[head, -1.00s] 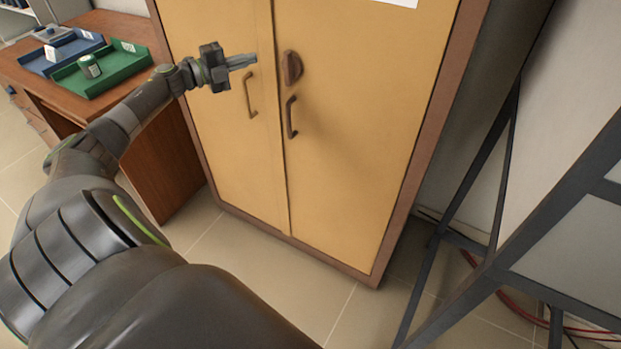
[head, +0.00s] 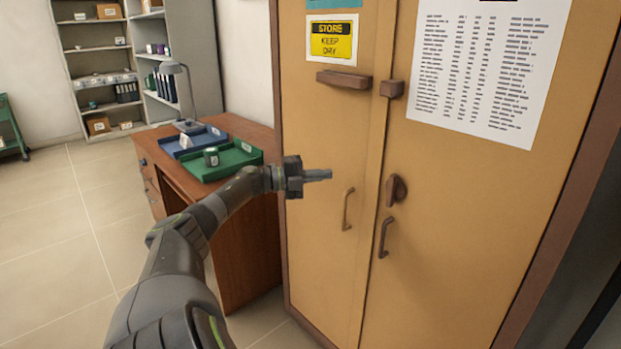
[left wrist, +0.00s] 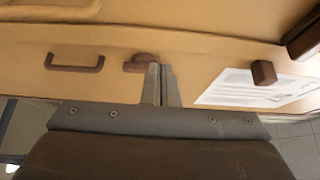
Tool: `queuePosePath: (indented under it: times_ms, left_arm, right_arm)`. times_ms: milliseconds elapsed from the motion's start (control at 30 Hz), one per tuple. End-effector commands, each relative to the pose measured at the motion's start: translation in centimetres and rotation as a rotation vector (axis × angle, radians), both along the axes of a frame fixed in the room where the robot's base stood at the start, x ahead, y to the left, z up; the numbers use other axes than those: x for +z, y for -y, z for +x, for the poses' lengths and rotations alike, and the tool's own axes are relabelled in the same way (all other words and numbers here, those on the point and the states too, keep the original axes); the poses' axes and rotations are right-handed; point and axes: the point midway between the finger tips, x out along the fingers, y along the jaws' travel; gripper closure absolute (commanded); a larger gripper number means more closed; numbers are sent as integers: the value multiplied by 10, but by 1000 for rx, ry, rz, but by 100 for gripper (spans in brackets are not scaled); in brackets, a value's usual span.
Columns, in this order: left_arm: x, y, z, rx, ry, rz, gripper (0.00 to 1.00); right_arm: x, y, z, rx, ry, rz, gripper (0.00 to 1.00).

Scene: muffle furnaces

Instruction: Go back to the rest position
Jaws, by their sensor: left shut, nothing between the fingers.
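My left gripper (head: 318,175) is shut and empty, held out level in front of the tan cabinet (head: 460,230). In the head view it points right, toward the door handles, and appears apart from them. The left wrist view shows its two fingers (left wrist: 161,84) pressed together, with the cabinet front behind them. The cabinet doors look closed. They carry two pull handles, the left one (head: 347,209) and the right one (head: 384,238), and a brown turning latch (head: 396,190). My right gripper is not in view.
A wooden desk (head: 250,250) stands left of the cabinet, close to my left arm. It holds a green tray (head: 245,155) with a small jar (head: 211,157), a blue tray (head: 170,147) and a lamp (head: 175,68). Shelves (head: 95,50) stand at the back.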

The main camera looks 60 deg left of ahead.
Motion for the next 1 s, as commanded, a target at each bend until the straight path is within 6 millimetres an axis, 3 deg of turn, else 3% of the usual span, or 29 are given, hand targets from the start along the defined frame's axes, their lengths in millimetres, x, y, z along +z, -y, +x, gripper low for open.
queuePosePath:
  times_ms: [300, 733, 867, 967, 1000]
  left_arm:
    - [0, -28, -10, 1, 1, 1, 100]
    - [-4, -32, -12, 5, -4, -8, 100]
    - [-42, -32, -9, 64, -33, -82, 100]
    - [-104, -30, -10, 166, -86, -195, 100]
    - [-134, -29, -13, 217, -116, -245, 100]
  right_arm:
    - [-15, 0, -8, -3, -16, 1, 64]
    - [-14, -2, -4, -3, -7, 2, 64]
    - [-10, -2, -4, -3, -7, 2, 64]
    - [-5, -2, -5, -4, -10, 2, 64]
    - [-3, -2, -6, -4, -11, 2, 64]
